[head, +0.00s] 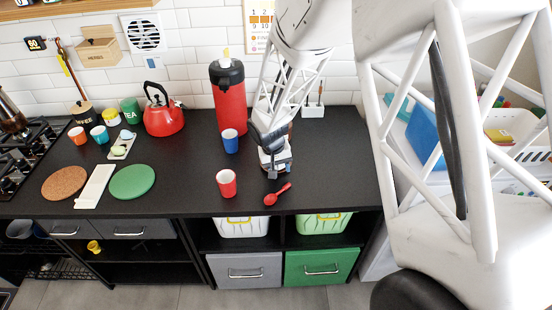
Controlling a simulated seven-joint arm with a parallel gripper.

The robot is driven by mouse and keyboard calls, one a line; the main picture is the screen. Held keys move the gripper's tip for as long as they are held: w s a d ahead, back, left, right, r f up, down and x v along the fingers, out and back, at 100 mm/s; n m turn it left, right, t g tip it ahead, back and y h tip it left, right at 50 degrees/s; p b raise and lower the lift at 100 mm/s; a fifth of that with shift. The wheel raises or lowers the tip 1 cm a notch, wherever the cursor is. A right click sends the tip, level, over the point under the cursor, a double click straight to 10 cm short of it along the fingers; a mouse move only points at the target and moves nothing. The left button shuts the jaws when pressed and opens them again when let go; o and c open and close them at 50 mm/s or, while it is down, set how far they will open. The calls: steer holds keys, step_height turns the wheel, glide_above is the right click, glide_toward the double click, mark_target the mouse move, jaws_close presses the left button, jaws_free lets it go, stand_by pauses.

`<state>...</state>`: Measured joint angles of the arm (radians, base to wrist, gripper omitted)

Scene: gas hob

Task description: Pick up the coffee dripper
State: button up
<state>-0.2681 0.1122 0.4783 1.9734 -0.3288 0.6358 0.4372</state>
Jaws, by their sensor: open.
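I cannot make out a coffee dripper with certainty. A small yellow cup-like item (94,247) sits in the open shelf below the counter at the left; its shape is too small to tell. My gripper (272,174) points down over the black counter (185,195), right of a red cup (226,183) and a blue cup (230,142). Its jaws are open, and I see nothing held between them. A red spoon (277,195) lies just in front of it. My arm hides part of the counter and wall behind.
A tall red flask (227,98) and a red kettle (163,112) stand at the back. Small cups, jars and round cork (64,184) and green mats (132,182) are at the left, beside the gas hob (22,150). The counter's middle front is clear.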

steer(key=shift+c, duration=0.4)
jaws_close()
steer(key=shift+r, duration=0.15)
steer(key=shift+r, duration=0.85)
steer(key=shift+s+d+r, duration=0.1)
steer(key=shift+s+r, duration=0.25)
steer(key=shift+r, duration=0.45)
steer(key=s+d+r, duration=0.1)
steer(key=s+d, duration=0.2)
steer(key=s, duration=1.2)
steer(key=shift+r, duration=0.2)
steer(key=shift+d, duration=0.1)
steer(key=shift+w, duration=0.1)
